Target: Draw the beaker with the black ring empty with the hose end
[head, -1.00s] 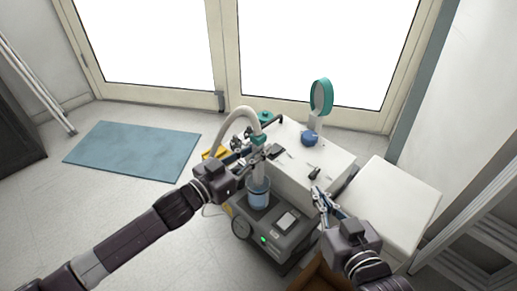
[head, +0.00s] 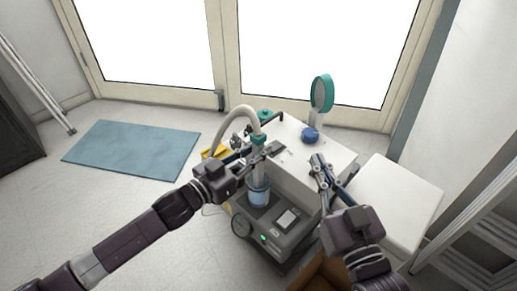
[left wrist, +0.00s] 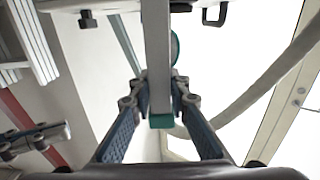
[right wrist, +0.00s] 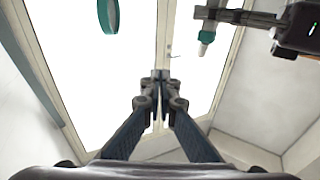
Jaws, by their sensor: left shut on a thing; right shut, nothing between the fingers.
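My left gripper (head: 262,155) is shut on the hose end (head: 258,167), a pale tube with a teal collar. The hose end also shows between the fingers in the left wrist view (left wrist: 157,45) and at the upper right of the right wrist view (right wrist: 208,28). It points down over a clear beaker (head: 258,195) with blue liquid on the grey compressor unit. I cannot tell whether its tip is inside the beaker, and a black ring is too small to make out. My right gripper (head: 318,163) is shut and empty near the white cabinet's front edge; its closed fingers show in the right wrist view (right wrist: 160,76).
The grey compressor unit (head: 283,243) stands on the floor before the white cabinet (head: 335,154). A teal ring on a stand (head: 322,93) and a blue round object (head: 310,134) are on the cabinet. A lower white top (head: 398,200) is at right. A blue mat (head: 133,148) lies left.

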